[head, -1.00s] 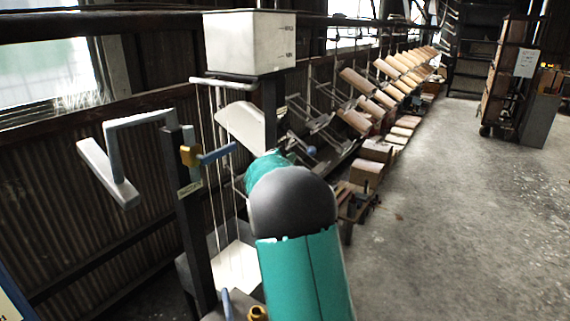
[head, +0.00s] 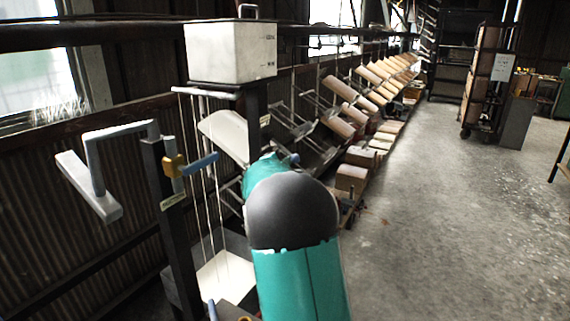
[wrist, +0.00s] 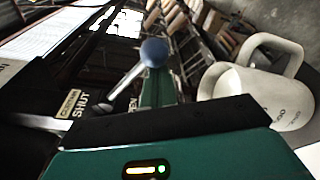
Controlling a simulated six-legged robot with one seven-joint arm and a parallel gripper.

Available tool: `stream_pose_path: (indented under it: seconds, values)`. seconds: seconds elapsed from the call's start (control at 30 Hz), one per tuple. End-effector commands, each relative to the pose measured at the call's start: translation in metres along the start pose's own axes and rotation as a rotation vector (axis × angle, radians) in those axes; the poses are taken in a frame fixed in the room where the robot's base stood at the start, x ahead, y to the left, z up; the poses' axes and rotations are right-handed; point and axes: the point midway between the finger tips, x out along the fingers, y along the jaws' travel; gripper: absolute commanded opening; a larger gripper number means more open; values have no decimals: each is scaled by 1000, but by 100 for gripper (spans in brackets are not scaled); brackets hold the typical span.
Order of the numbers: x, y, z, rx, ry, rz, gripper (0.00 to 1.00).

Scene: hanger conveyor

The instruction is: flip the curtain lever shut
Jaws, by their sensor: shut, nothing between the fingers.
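The curtain lever (wrist: 131,73) is a pale rod with a blue ball knob in the wrist view. Its lower end is by a dark plate whose label (wrist: 82,103) reads CURTAIN and SHUT; a second word, partly covered, ends in PEN. The rod slants up and right between the two words. My gripper (wrist: 157,78) is shut and empty, its teal part just below and behind the knob in the picture; I cannot tell whether they touch. In the head view my arm hides the gripper, and a small blue knob (head: 293,158) shows just beyond the arm.
A white box (head: 230,55) stands on a dark post. Left of it, another post carries a blue handle (head: 199,164) on a brass hub and a grey crank (head: 98,180). A row of hangers runs back along the wall. A white handled container (wrist: 270,95) is right.

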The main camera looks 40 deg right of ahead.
Motion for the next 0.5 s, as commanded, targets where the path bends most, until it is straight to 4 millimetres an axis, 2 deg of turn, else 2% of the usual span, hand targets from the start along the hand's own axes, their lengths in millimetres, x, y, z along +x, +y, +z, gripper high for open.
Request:
stream_pose_path:
  seconds: [0.5]
  values:
    - [-2,4,7,-80,0,-13,0]
